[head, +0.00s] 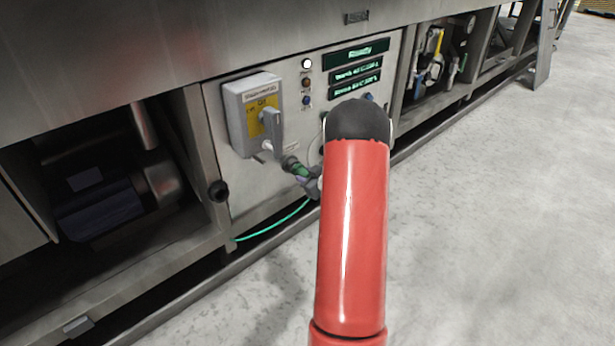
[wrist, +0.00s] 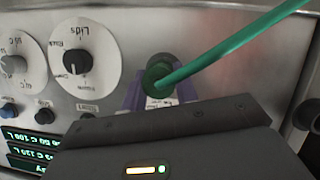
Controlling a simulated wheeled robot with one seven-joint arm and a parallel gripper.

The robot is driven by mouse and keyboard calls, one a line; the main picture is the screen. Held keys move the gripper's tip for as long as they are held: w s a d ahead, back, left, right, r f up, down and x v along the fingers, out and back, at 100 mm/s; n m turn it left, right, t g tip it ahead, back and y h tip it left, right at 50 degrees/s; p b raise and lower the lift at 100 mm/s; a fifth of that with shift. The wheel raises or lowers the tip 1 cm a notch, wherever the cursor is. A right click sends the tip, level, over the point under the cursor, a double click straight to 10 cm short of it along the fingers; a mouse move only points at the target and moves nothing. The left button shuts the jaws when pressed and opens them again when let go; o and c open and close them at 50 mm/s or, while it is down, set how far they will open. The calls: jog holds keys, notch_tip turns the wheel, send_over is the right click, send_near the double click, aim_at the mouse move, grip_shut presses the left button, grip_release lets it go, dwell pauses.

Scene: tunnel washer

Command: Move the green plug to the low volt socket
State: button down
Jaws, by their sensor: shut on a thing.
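The green plug (wrist: 158,72) shows in the wrist view between the two purple fingertips of my gripper (wrist: 160,92), with its green cable running up to the right. My gripper is shut on it, close to the metal panel. In the head view the green plug (head: 298,168) is a small green piece at my gripper (head: 309,178), just below and right of the grey switch box. I cannot tell whether the plug touches a socket. The low volt socket cannot be made out; my red arm hides part of the panel.
The grey switch box (head: 252,114) with a yellow plate juts from the panel. Green displays (head: 355,76) and small buttons sit to its right. Two round dials (wrist: 76,66) show in the wrist view. The green cable (head: 272,228) hangs low. Floor at right is clear.

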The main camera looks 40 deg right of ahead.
jog(key=c, duration=1)
grip_release()
jog(key=p+v, duration=0.1)
jog(key=v, duration=0.7)
jog(key=shift+w, duration=0.1)
